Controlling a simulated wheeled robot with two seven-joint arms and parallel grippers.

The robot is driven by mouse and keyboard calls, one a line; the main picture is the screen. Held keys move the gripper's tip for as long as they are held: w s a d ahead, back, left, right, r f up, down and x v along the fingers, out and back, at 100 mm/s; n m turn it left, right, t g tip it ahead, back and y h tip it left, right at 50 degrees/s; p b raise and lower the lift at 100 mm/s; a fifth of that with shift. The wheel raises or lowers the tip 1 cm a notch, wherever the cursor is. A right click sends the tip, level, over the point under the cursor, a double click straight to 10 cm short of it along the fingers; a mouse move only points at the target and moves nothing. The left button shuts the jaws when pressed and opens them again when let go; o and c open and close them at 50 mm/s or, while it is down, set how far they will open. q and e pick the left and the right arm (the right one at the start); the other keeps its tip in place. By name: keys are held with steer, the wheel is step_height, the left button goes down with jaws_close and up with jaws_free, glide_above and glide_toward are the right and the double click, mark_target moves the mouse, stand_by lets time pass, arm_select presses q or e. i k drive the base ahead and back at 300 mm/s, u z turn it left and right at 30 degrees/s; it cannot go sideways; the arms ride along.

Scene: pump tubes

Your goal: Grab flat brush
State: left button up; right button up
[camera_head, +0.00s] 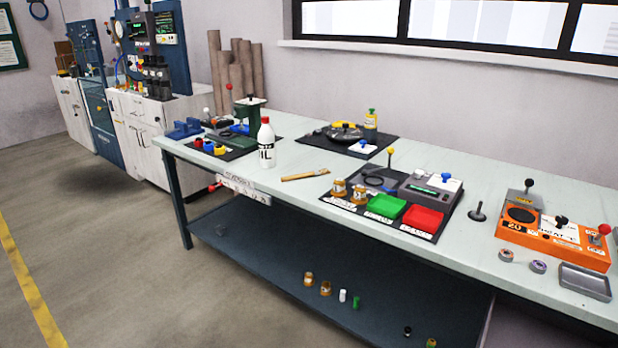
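The flat brush (305,175) lies flat on the pale workbench top (290,197), near its front edge. It has a light wooden handle, and its darker end points right. It lies between a white bottle on its left and a black mat with jars and trays on its right. Nothing covers the brush. Neither of my grippers shows in the head view.
The white bottle (266,143) with a red cap stands upright left of the brush. Jars (339,189), a green tray (385,206) and a red tray (422,219) sit on the mat to its right. The bench top around the brush is clear. Floor lies open in front.

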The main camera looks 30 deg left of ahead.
mark_target(323, 171)
steer(key=u, duration=2.45)
steer(key=i, duration=4.8)
steer(key=z, duration=2.55)
